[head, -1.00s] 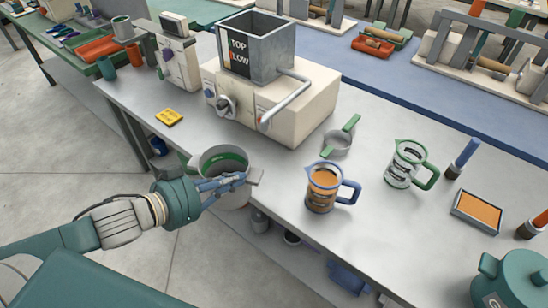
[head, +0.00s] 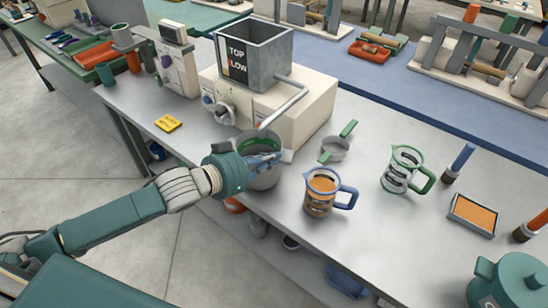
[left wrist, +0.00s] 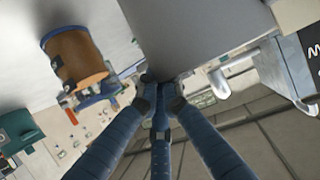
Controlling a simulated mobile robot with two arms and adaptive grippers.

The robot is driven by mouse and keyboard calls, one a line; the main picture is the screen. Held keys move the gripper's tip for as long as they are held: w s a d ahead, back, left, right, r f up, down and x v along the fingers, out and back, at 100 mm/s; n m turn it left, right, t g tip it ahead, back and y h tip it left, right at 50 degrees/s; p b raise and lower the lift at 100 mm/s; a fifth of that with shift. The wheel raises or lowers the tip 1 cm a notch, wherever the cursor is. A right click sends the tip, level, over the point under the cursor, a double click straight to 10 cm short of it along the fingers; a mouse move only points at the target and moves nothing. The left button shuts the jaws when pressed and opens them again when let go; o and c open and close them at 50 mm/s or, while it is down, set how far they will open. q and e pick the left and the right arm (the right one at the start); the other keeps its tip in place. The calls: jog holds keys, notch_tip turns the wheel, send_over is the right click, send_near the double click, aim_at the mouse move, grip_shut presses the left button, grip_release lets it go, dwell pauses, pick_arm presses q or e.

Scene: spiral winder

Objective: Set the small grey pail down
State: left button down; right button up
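The small grey pail (head: 266,179), with a green band inside, is at the front of the grey bench, below the end of the machine's spout. My left gripper (head: 268,161) reaches it from the left, its blue fingers across the near side of the rim. In the left wrist view the fingers (left wrist: 160,88) are drawn together at the edge of the pail's grey wall (left wrist: 205,35). The grip looks shut on the pail, but the fingers hide the contact. I cannot tell if the pail's base touches the bench. My right gripper is not in view.
The cream machine (head: 290,110) with a grey hopper stands behind the pail. An amber-filled jug (head: 318,195), a green-handled strainer (head: 336,149) and a clear green-handled jug (head: 397,172) are to its right. A yellow card (head: 168,123) lies left. Bare bench (head: 390,235) shows at the front right.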

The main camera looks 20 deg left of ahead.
pick_arm(q)
jog(key=shift+w+d+f, duration=0.3)
jog(key=shift+w+f, duration=0.3)
jog(key=shift+f, duration=0.1)
jog(key=shift+f, duration=0.15)
jog(key=c, duration=1.9)
grip_release()
jog(key=shift+c, duration=0.2)
